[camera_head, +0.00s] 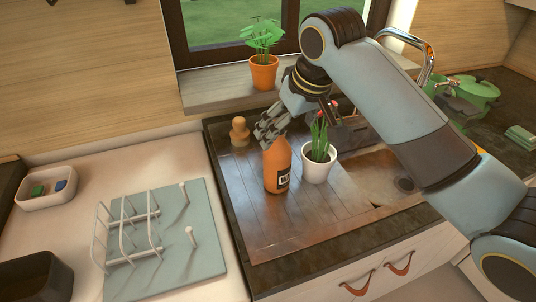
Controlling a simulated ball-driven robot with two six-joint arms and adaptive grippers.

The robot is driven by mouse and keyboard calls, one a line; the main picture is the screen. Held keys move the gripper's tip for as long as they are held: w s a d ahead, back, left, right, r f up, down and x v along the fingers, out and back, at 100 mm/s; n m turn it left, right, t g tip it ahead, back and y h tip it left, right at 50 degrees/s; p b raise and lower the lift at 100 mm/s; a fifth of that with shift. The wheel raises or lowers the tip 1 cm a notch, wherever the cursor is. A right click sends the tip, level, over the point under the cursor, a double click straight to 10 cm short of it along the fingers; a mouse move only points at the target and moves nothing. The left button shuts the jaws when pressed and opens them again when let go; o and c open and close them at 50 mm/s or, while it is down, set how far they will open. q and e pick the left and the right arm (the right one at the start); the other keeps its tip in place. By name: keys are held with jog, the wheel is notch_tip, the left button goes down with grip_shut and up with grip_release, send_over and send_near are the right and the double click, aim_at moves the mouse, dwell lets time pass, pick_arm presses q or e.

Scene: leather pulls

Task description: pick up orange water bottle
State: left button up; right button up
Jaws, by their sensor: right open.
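The orange bottle (277,168) stands upright on the dark counter, left of a white pot (320,163) with a green plant and red tips. It has a dark label low on its right side. My right gripper (268,136) is above and just behind the bottle's top, with its grey fingers pointing down and left. The jaws are open and hold nothing that I can see. I cannot tell whether a finger touches the bottle. My left gripper is not in view.
A small tan wooden object (239,132) stands behind and left of the bottle. A sink (385,172) lies to the right. The counter in front of the bottle is clear.

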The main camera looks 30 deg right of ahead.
aim_at(282, 142)
jog(key=x, duration=0.4)
jog(key=shift+f, duration=0.25)
jog(key=shift+w+f+p, duration=0.1)
jog(key=shift+f+p, duration=0.2)
jog(key=p+x, duration=0.1)
jog(key=x, duration=0.2)
jog(key=shift+w+f, duration=0.2)
jog(key=shift+f, duration=0.05)
jog(key=shift+w+f, duration=0.2)
jog(key=shift+f, duration=0.3)
jog(key=c, duration=0.4)
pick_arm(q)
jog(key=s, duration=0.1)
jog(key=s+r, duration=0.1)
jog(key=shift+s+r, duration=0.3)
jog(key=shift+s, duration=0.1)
pick_arm(e)
jog(key=c, duration=0.9)
